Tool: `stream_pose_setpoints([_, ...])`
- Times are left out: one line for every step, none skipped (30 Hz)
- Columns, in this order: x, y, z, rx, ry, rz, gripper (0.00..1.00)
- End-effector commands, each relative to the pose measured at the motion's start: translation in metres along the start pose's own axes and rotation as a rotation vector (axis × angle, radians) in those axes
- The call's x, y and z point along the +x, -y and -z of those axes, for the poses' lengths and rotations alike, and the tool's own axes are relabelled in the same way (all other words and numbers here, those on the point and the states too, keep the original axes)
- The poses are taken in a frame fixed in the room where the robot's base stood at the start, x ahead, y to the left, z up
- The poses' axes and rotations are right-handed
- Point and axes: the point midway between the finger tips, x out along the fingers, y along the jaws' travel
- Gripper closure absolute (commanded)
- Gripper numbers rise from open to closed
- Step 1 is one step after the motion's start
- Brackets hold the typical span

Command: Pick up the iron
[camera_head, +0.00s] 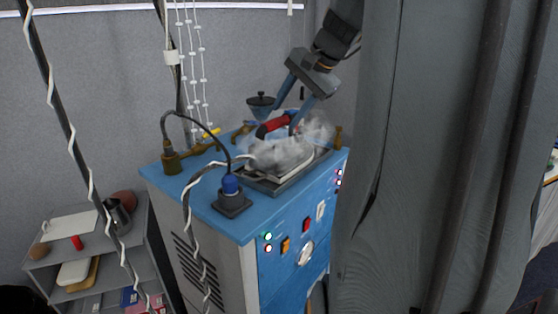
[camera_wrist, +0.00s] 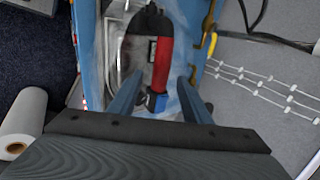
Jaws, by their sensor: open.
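The iron (camera_head: 275,153) sits on a metal tray on top of a blue-topped steam machine, with white steam around it. Its red handle (camera_head: 273,125) faces up. My gripper (camera_head: 287,118) is open just above the handle, its two blue-grey fingers pointing down. In the wrist view the red handle (camera_wrist: 162,62) runs up the picture between the fingers of my gripper (camera_wrist: 160,82), nearer the right one, with its blue end close to the fingertips. I cannot tell whether a finger touches it. Steam and the fingers hide part of the iron's body.
White-wrapped cords hang nearby. A shelf (camera_head: 85,255) stands at left. A white roll (camera_wrist: 22,122) shows in the wrist view.

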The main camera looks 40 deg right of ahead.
Motion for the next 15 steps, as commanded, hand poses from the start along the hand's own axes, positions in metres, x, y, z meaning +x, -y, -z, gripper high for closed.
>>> stream_pose_setpoints([0.007,-0.003,0.001,0.001,-0.001,0.0,0.56])
stream_pose_setpoints([0.008,-0.003,0.001,0.001,-0.001,0.0,0.56])
stream_pose_setpoints([0.01,-0.004,0.002,0.002,-0.001,0.0,0.56])
stream_pose_setpoints([0.011,-0.004,0.002,0.002,-0.001,0.0,0.56])
stream_pose_setpoints([0.012,-0.005,0.002,0.003,-0.002,0.0,0.56])
stream_pose_setpoints([0.014,-0.005,0.003,0.004,-0.001,-0.001,0.56])
stream_pose_setpoints([0.017,-0.005,0.003,0.004,-0.001,-0.001,0.56])
stream_pose_setpoints([0.019,-0.005,0.003,0.005,0.0,-0.002,0.56])
stream_pose_setpoints([0.023,-0.006,0.003,0.006,0.0,-0.002,0.56])
stream_pose_setpoints([0.026,-0.005,0.003,0.006,-0.001,-0.001,0.56])
stream_pose_setpoints([0.029,-0.005,0.003,0.007,-0.001,-0.001,0.56])
stream_pose_setpoints([0.033,-0.006,0.004,0.007,-0.001,-0.001,0.56])
stream_pose_setpoints([0.035,-0.006,0.004,0.007,-0.001,-0.002,0.56])
stream_pose_setpoints([0.038,-0.006,0.004,0.007,-0.002,-0.002,0.56])
stream_pose_setpoints([0.041,-0.005,0.005,0.007,-0.002,-0.002,0.56])
